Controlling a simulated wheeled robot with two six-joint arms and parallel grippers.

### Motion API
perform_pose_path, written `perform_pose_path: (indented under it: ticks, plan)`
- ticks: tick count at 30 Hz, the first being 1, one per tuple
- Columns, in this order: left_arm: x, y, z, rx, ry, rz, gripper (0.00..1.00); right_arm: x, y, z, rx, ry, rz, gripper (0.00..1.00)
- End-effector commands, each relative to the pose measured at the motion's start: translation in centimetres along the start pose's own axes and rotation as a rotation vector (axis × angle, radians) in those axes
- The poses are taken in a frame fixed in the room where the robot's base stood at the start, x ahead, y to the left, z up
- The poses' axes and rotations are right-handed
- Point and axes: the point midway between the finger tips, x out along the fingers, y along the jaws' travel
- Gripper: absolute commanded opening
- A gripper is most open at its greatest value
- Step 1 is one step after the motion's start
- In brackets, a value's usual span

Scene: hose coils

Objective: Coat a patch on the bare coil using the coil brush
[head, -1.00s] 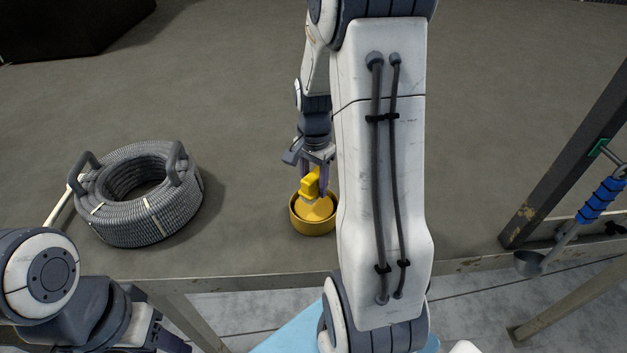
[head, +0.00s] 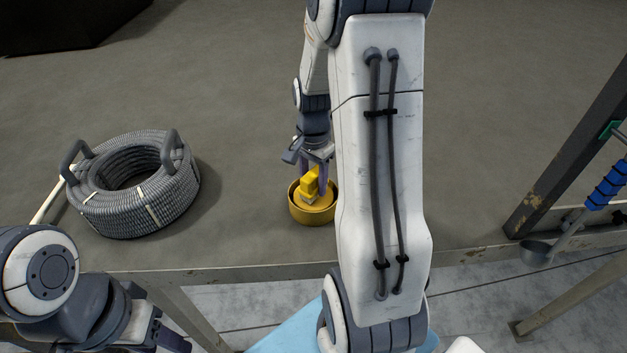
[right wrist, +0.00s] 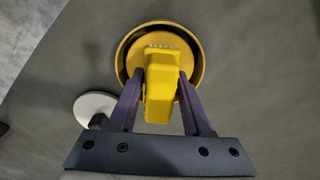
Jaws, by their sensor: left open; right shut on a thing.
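A grey ribbed hose coil (head: 135,205) with two upright grey handles and pale straps lies on the table at the left. My right gripper (head: 312,175) is shut on a yellow block-shaped brush (head: 309,185). It holds the brush over a round yellow pot (head: 313,215), and the brush's lower end is at or inside the rim. In the right wrist view the gripper (right wrist: 160,105) grips the yellow brush (right wrist: 160,85) from both sides, with the yellow pot (right wrist: 199,60) behind it. My left gripper (head: 172,338) is open and empty at the lower left, apart from the coil.
A pale stick (head: 48,203) juts out beside the coil. A white disc (right wrist: 90,104) lies near the pot in the right wrist view. A ladle (head: 537,252) and a blue-gripped tool (head: 607,190) hang by the metal frame at right. The table (head: 240,110) between coil and pot is clear.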

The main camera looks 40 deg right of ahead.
Motion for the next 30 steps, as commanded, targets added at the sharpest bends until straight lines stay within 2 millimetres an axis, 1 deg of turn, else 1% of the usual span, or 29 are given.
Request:
perform_pose_path:
  ticks: [30]
  plan:
    - [0.7,-0.1,0.0,0.000,0.000,0.000,0.50,1.0,0.0,0.0,0.000,0.000,0.000,0.05]
